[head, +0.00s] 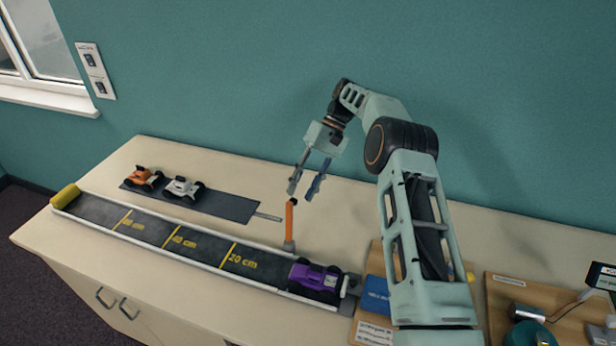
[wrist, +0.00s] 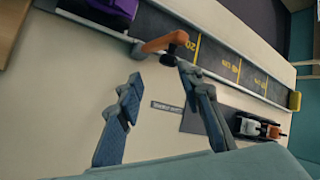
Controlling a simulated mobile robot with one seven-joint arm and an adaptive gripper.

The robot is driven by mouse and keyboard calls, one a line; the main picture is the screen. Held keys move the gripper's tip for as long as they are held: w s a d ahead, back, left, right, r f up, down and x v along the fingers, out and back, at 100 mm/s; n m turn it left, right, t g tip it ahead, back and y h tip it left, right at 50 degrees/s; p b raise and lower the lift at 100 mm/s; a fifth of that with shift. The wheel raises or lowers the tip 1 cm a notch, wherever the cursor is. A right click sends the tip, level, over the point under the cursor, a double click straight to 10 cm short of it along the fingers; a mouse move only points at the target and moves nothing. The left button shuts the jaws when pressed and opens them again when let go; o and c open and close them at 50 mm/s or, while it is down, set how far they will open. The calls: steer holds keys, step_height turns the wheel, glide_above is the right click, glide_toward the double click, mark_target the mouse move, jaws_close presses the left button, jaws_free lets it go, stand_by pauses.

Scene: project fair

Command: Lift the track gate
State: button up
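The orange gate lever (head: 290,220) stands upright at the far edge of the track (head: 205,251), beside the purple car (head: 316,276). In the wrist view the orange lever (wrist: 162,43) reaches from the track edge towards my fingertips and has a dark end. My gripper (head: 305,189) is open and empty, just above the lever's top, with its fingers pointing down. In the wrist view my gripper (wrist: 153,72) shows two spread fingers; the right fingertip looks close to the lever's dark end. I cannot tell whether they touch.
An orange car (head: 145,178) and a white car (head: 182,187) stand on a dark mat (head: 228,207) behind the track. A yellow block (head: 65,196) closes the track's left end. Wooden boards (head: 505,290) with other exhibits lie to the right, near my arm.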

steer(key=shift+v, duration=2.4)
steer(key=shift+s+r, duration=0.1)
steer(key=shift+a, duration=0.1)
